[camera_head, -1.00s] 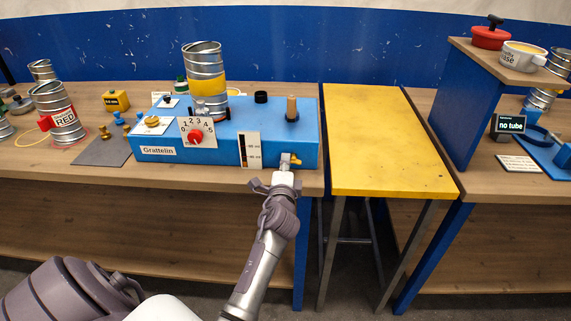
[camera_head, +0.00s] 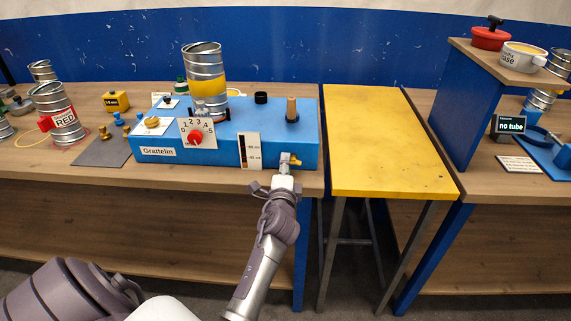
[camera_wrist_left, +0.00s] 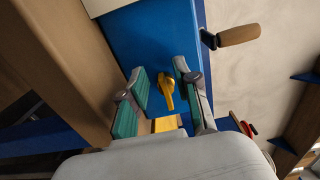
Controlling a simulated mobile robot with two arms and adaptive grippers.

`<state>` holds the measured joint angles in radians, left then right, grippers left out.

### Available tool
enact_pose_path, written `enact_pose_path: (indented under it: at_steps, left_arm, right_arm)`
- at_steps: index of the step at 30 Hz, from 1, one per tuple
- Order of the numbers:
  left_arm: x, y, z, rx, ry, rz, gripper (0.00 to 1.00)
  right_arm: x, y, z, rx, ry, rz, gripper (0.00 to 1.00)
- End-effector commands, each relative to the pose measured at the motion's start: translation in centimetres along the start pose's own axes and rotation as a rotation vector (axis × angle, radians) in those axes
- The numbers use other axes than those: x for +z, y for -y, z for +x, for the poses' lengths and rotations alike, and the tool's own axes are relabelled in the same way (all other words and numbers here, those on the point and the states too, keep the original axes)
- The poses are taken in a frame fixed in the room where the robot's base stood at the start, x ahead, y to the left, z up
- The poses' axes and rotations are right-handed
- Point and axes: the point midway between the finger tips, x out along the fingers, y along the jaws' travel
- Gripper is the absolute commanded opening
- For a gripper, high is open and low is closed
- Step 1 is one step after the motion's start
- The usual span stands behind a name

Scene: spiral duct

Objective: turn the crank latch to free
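The crank latch shows as a small yellow lever (camera_head: 291,160) on the front of the blue machine (camera_head: 308,150), near its right end. In the left wrist view the yellow lever (camera_wrist_left: 166,89) stands out from the blue face, between the two green-padded fingers. My left gripper (camera_head: 284,178) is in front of the lever; in the wrist view the gripper (camera_wrist_left: 160,80) is open, with gaps between its pads and the lever. In the head view the wrist hides most of the fingers. My right gripper is in neither view.
A wooden-handled crank (camera_head: 292,109) stands on the machine's top and shows as a handle (camera_wrist_left: 238,35) in the wrist view. A metal duct (camera_head: 206,70) with a yellow band stands on the machine. A bare yellow table (camera_head: 385,140) is to the right.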

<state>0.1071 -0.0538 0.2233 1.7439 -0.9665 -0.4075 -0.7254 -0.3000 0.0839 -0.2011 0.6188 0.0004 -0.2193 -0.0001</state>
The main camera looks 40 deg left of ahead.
Motion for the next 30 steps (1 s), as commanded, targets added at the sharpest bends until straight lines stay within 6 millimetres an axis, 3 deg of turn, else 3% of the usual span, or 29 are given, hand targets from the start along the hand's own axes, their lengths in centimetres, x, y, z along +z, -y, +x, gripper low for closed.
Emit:
enact_pose_path:
  at_steps: [6,12,30]
  left_arm:
    - [0.0,-0.1,-3.8,0.003,-0.001,-0.002,0.31]
    - [0.0,-0.1,-6.2,0.003,0.000,-0.002,0.31]
    - [0.0,0.0,-6.6,0.001,0.000,-0.001,0.31]
  right_arm:
    - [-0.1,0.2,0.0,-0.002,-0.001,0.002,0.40]
    - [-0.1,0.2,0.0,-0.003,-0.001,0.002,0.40]
    - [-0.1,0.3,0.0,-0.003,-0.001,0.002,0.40]
